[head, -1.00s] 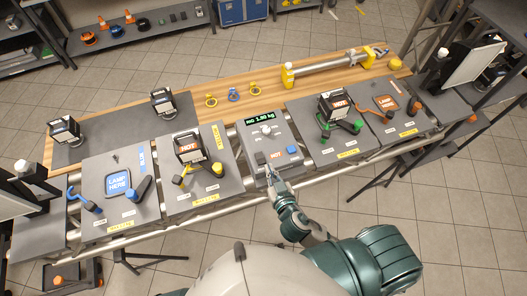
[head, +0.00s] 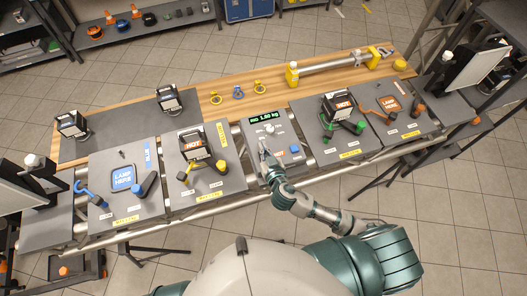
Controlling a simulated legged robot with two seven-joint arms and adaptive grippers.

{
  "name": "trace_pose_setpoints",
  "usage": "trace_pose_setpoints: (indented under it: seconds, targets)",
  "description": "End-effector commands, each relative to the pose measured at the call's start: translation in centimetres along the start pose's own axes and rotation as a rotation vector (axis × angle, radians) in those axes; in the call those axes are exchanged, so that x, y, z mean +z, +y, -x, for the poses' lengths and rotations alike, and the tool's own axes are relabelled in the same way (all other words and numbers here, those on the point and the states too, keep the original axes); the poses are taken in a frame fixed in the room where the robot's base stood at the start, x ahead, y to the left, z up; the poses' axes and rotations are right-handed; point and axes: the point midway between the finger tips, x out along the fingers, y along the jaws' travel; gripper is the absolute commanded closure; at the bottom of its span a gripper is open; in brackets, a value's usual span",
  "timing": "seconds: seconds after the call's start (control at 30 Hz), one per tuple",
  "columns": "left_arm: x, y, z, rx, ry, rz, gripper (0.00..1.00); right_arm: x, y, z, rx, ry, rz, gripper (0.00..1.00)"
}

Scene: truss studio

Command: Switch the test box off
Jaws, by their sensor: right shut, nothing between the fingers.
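The test box (head: 284,137) is a grey console in the middle of the workbench. Its green display (head: 268,117) is lit and reads something like "1.80 kg". A pale knob (head: 268,129) sits below the display, and a blue button (head: 295,149) is at its lower right. My right gripper (head: 265,151) is shut and empty. Its fingertips are over the left part of the box's front panel, and I cannot tell whether they touch it. The gripper covers the dark switch area there. My left gripper is out of view.
Yellow and blue rings (head: 238,92) lie behind on the wooden top.

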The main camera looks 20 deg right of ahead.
Motion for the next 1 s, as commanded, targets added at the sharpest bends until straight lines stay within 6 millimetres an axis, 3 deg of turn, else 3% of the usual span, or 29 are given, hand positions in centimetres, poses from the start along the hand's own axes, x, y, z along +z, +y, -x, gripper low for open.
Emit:
trace_pose_setpoints:
  seconds: [0.3, 0.7, 0.9, 1.0]
  targets:
    - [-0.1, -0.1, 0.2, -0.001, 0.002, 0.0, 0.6, 3.6, 0.0, -1.1, 0.0, -0.001, 0.001, 1.0]
    - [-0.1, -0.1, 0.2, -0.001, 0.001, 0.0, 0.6, 4.0, 0.0, -1.2, 0.0, 0.0, 0.001, 1.0]
    - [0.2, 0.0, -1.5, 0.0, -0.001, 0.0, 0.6, 4.9, -0.2, -1.6, 0.0, -0.003, -0.008, 1.0]
    - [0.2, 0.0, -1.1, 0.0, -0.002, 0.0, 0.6, 4.4, -0.1, -1.5, -0.003, -0.001, 0.0, 1.0]
